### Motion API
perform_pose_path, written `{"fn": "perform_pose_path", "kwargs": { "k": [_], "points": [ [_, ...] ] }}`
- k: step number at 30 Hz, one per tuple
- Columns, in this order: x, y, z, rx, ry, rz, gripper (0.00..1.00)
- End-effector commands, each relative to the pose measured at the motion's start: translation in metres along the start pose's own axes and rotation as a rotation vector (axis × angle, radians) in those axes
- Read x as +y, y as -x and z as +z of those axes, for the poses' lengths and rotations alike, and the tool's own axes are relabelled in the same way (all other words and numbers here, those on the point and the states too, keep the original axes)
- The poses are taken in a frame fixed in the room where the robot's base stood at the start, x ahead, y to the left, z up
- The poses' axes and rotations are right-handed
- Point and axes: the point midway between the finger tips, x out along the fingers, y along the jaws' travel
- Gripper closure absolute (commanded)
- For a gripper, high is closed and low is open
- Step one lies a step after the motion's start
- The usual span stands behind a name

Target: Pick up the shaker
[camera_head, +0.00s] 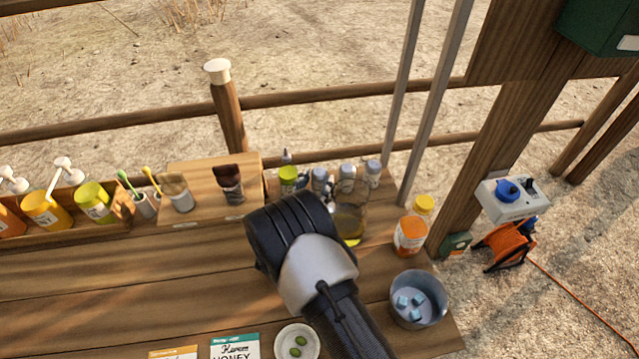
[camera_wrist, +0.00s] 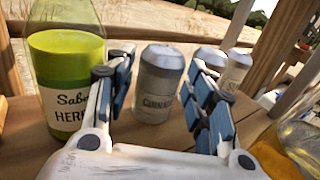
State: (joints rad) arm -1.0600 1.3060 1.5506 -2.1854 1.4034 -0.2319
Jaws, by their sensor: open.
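A grey-lidded shaker (camera_wrist: 157,88), its label seeming to read "Cinnamon", stands upright in the wrist view. My gripper (camera_wrist: 161,68) is open, with one finger on each side of this shaker in the picture. Nothing is held, and I cannot tell whether the fingers touch it. Two more grey-lidded shakers show behind and to the right, one (camera_wrist: 235,74) beside the other (camera_wrist: 206,58).
A glass oil bottle (camera_wrist: 302,135) is close on the right. The counter's left middle (camera_head: 120,285) is clear.

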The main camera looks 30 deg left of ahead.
Motion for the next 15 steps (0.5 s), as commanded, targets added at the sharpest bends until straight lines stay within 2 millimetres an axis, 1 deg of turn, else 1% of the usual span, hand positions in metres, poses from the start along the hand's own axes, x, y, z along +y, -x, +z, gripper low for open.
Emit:
{"fn": "perform_pose_path", "kwargs": {
  "k": [1, 4, 10, 11, 15],
  "points": [
    [-0.001, -0.009, -0.002, -0.002, -0.003, -0.002, 0.51],
    [-0.001, -0.020, -0.002, -0.001, -0.001, -0.001, 0.51],
    [0.000, -0.021, 0.000, 0.000, 0.000, 0.001, 0.51],
    [0.000, -0.021, 0.000, 0.000, 0.000, 0.001, 0.52],
    [0.000, -0.021, 0.000, 0.000, 0.000, 0.000, 0.61]
  ]
}}
